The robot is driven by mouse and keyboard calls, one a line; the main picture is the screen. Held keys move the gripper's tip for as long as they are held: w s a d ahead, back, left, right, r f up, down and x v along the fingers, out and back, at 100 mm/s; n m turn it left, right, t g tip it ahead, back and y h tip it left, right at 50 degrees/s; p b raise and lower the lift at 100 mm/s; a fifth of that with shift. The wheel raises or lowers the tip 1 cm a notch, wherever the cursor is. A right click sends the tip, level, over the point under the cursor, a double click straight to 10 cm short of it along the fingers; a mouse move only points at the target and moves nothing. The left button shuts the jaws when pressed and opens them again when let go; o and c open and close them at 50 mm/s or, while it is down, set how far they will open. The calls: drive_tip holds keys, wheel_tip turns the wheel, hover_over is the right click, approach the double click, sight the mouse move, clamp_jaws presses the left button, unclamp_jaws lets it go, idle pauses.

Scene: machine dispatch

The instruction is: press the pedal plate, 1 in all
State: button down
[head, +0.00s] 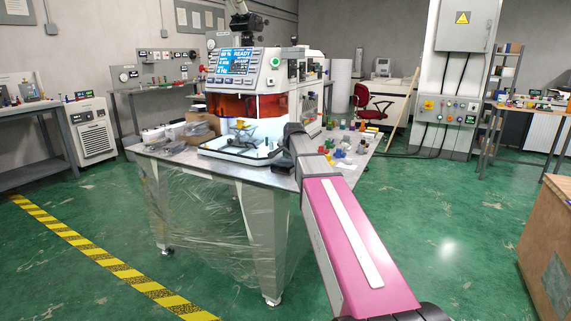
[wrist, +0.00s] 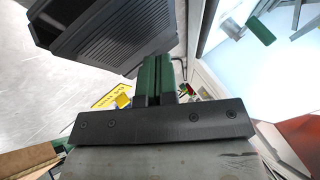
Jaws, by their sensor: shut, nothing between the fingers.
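A dark ribbed plate, which looks like the pedal plate (wrist: 125,32), fills the upper left of the wrist view, close up. My gripper (wrist: 158,62) has its two green fingers shut together with nothing between them. The fingertips are at the plate's lower edge in that view; I cannot tell whether they touch it. In the head view my arm reaches to the table's right part and hides the gripper. A small black block (head: 282,168) sits at the table's front edge beside my arm; I cannot tell whether it is the same plate.
A white machine (head: 243,60) with a lit READY screen stands on the table (head: 262,178). Small coloured parts (head: 345,142) lie right of my arm. Grey parts (head: 190,132) lie at the left. A wooden crate (head: 548,235) stands at far right.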

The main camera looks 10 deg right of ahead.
sight(288, 162)
drive_tip(key=shift+f, duration=0.15)
drive_tip(key=shift+f, duration=0.25)
drive_tip(key=shift+s+a+f, duration=0.1)
drive_tip(key=shift+f, duration=0.55)
idle(1.3)
drive_tip(key=shift+r, duration=1.05)
drive_tip(key=shift+r, duration=0.15)
drive_tip(key=shift+w+d+r, duration=0.1)
drive_tip(key=shift+w+r, duration=0.1)
drive_tip(key=shift+r, duration=1)
drive_tip(key=shift+w+d+r, duration=0.1)
drive_tip(key=shift+w+r, duration=0.05)
drive_tip(key=shift+r, duration=1)
